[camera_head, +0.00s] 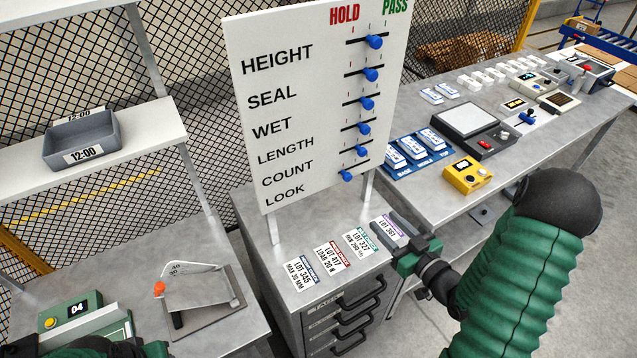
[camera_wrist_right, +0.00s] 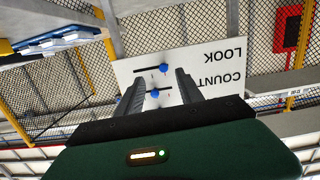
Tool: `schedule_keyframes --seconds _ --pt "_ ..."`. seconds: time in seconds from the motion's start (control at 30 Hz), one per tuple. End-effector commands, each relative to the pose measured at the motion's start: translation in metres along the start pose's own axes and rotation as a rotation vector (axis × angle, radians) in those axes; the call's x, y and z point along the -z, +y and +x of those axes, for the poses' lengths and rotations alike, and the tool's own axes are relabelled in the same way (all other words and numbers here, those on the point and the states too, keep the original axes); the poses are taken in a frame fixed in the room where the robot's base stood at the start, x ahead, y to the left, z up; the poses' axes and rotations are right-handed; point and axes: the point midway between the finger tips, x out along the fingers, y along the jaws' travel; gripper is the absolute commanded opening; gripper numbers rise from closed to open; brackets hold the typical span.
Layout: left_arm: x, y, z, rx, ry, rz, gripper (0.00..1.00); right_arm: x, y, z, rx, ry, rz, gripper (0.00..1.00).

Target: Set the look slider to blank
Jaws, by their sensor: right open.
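A white board (camera_head: 290,110) stands upright with rows labelled HEIGHT, SEAL, WET, LENGTH, COUNT and LOOK under HOLD and PASS headings. The look slider (camera_head: 346,175) is the lowest blue knob, left of the other knobs, toward the HOLD side. It also shows in the right wrist view (camera_wrist_right: 163,68), upside down, with the count slider (camera_wrist_right: 155,93) beside it. My right gripper (camera_head: 387,223) is open and empty, below and right of the board, in front of the tag cards. It points toward the board and is apart from the knobs. My left gripper is not visible; only part of my left arm shows.
Tag cards (camera_head: 332,257) lie on the grey cabinet (camera_head: 250,235) below the board. The right bench holds a yellow device (camera_head: 466,175) and blue trays (camera_head: 408,158). A grey bin (camera_head: 82,140) sits on the left shelf. The board's posts (camera_head: 368,187) flank its lower edge.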

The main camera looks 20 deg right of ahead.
Motion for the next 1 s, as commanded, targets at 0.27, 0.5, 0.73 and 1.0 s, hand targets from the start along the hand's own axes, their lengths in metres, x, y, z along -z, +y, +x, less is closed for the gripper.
schedule_keyframes --seconds 0.27,0.5,0.73,1.0 --pt "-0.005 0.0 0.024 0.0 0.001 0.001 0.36 0.007 0.007 -0.007 -0.003 0.117 0.026 0.44" --pt "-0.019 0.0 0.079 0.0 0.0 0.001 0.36 0.004 0.008 0.009 -0.001 0.116 0.021 0.44" --pt "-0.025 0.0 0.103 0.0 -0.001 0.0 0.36 0.019 0.004 0.033 -0.002 0.115 0.03 0.44" --pt "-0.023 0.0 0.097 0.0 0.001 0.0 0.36 0.028 0.005 0.104 -0.004 0.114 0.034 0.44"
